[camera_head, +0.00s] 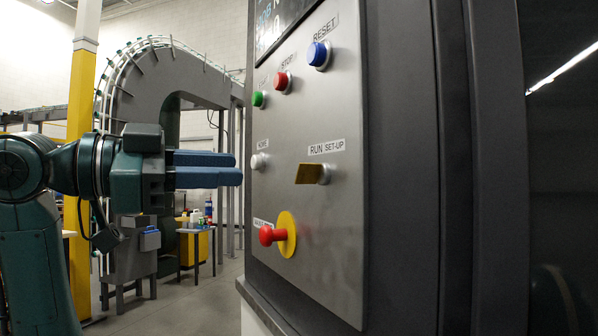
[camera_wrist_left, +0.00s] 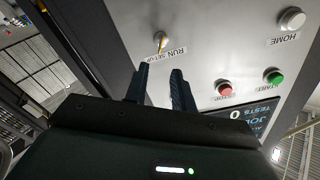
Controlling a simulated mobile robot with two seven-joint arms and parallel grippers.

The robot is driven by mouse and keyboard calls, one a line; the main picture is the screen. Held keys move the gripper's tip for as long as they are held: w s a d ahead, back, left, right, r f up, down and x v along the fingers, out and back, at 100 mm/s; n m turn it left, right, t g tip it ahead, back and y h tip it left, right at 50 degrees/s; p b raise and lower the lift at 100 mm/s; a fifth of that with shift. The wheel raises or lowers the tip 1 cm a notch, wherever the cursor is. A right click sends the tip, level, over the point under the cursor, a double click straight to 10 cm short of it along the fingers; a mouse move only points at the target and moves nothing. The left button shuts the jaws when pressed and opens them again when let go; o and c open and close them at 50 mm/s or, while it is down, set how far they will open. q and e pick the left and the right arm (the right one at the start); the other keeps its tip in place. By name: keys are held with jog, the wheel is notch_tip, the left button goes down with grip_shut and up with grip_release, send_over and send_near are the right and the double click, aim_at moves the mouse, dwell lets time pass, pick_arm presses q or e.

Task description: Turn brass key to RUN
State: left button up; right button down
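The brass key (camera_head: 309,174) sits in a silver lock collar on the grey control panel (camera_head: 340,240), beneath the "RUN SET-UP" label (camera_head: 326,147). Its flat bow sticks out from the panel. In the left wrist view the key (camera_wrist_left: 160,42) shows small and edge-on, just beyond the fingertips. My left gripper (camera_head: 238,168) has two blue fingers with a gap between them. It is open and empty, pointing at the panel, and apart from the key. The gap also shows in the left wrist view (camera_wrist_left: 160,71). My right gripper is out of view.
Near the key are a white button (camera_head: 258,161), a green button (camera_head: 258,99), a red button (camera_head: 282,82), a blue RESET button (camera_head: 318,54) and a red knob on a yellow disc (camera_head: 274,235). A yellow post (camera_head: 82,90) stands behind my left arm.

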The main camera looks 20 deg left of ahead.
aim_at(298, 171)
pick_arm(q)
jog(key=p+x, duration=0.1)
jog(key=x, duration=0.9)
jog(key=shift+w+d, duration=0.25)
grip_shut()
